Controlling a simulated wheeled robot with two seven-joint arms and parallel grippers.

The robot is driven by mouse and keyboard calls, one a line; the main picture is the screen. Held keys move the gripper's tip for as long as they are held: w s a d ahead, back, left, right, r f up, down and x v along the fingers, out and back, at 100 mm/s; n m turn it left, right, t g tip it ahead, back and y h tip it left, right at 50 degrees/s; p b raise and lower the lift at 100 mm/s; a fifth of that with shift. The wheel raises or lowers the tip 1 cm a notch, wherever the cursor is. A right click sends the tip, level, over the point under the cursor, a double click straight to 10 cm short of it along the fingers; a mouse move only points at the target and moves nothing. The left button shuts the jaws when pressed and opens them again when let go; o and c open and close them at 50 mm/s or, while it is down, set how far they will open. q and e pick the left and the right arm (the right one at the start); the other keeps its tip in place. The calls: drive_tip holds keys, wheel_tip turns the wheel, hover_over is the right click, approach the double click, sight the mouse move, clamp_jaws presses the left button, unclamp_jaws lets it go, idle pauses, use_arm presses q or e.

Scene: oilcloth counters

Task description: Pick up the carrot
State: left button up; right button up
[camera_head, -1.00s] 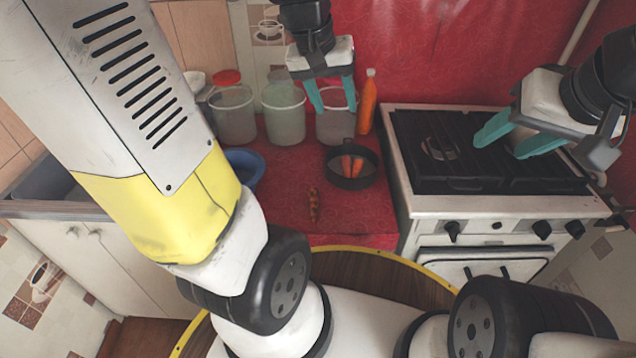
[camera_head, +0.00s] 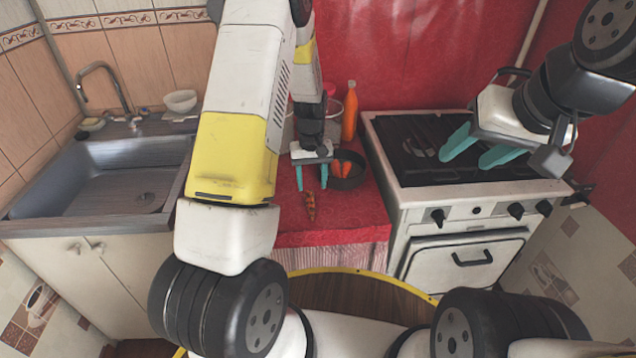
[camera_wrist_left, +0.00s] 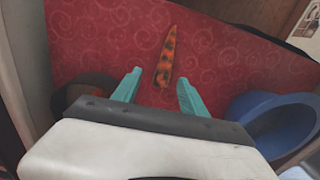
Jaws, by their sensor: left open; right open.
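A carrot with dark marks (camera_head: 310,206) lies on the red oilcloth counter (camera_head: 345,212), near its front edge. In the left wrist view the carrot (camera_wrist_left: 166,58) lies beyond the fingertips, roughly in line with the gap between them. My left gripper (camera_head: 312,188) is open and empty, above and just behind the carrot; it also shows in the left wrist view (camera_wrist_left: 155,82). My right gripper (camera_head: 470,155) is open and empty over the stove. A dark pot (camera_head: 352,182) to the right of my left gripper holds an orange piece (camera_head: 342,168), perhaps another carrot.
A white stove (camera_head: 405,200) stands right of the red counter, and a sink (camera_head: 100,180) is to the left. An orange bottle (camera_head: 350,112) stands at the back. In the left wrist view a blue bowl (camera_wrist_left: 275,120) is at the right.

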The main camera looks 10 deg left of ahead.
sight(310, 197)
use_arm(q)
drive_tip(key=f, duration=0.5)
drive_tip(key=shift+s+a+f, duration=0.25)
drive_tip(key=shift+a+f, duration=0.05)
clamp_jaws()
